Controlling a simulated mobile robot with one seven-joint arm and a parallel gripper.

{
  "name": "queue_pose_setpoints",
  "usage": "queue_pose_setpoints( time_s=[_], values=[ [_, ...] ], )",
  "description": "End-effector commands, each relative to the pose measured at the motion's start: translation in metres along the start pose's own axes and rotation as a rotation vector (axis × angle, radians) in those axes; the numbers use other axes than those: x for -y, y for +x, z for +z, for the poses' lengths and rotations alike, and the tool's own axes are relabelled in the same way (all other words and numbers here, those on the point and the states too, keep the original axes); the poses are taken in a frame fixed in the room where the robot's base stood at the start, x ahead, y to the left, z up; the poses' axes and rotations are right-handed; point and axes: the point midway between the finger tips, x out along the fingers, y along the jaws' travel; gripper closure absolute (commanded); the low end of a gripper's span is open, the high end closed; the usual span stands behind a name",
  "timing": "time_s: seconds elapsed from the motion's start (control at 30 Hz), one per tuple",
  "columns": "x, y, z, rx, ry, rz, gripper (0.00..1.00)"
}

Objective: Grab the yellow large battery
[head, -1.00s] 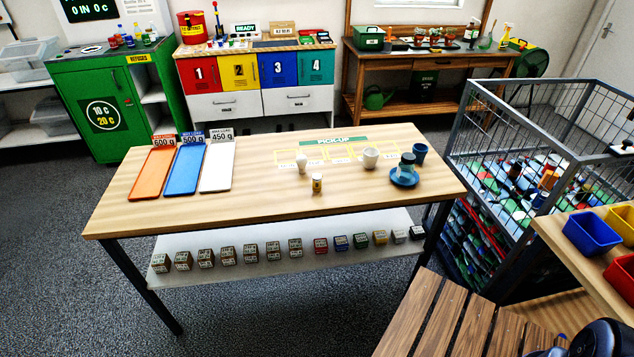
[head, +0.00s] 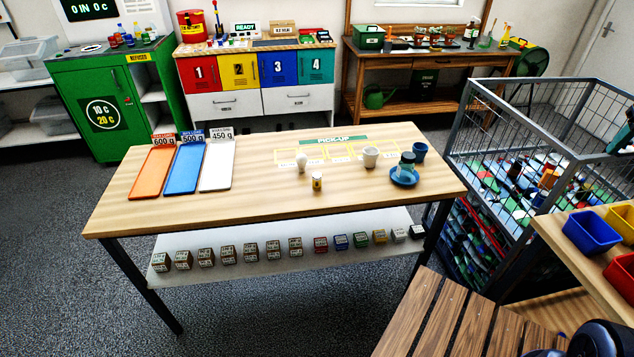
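A small upright cylinder (head: 317,181) with yellow and a dark band stands near the middle of the wooden table (head: 270,205) in the head view. It looks like the yellow battery, but its label is too small to read. It stands apart from the things around it, and nothing touches it. My gripper is not clearly seen in this view. Dark rounded parts at the bottom right corner seem to be mine.
A white bulb-like object (head: 301,162), a white cup (head: 370,157), a jar (head: 406,163) on a blue saucer (head: 404,178) and a blue cup (head: 419,152) stand nearby. Orange (head: 152,172), blue (head: 184,170) and white (head: 217,167) trays lie left. A wire cage (head: 500,165) stands right.

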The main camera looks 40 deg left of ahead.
Motion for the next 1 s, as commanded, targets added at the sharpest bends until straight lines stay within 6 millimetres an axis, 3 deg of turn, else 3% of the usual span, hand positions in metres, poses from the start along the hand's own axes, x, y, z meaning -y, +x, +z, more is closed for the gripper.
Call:
queue_pose_setpoints(
  time_s=[0.2, 0.5, 0.7, 1.0],
  values=[
    [0.049, 0.015, -0.061, 0.039, -0.161, -0.037, 0.45],
    [0.138, 0.044, -0.128, 0.083, -0.378, -0.083, 0.45],
    [0.211, 0.070, -0.159, 0.111, -0.523, -0.113, 0.45],
    [0.339, 0.116, -0.178, 0.153, -0.741, -0.156, 0.45]
  ],
)
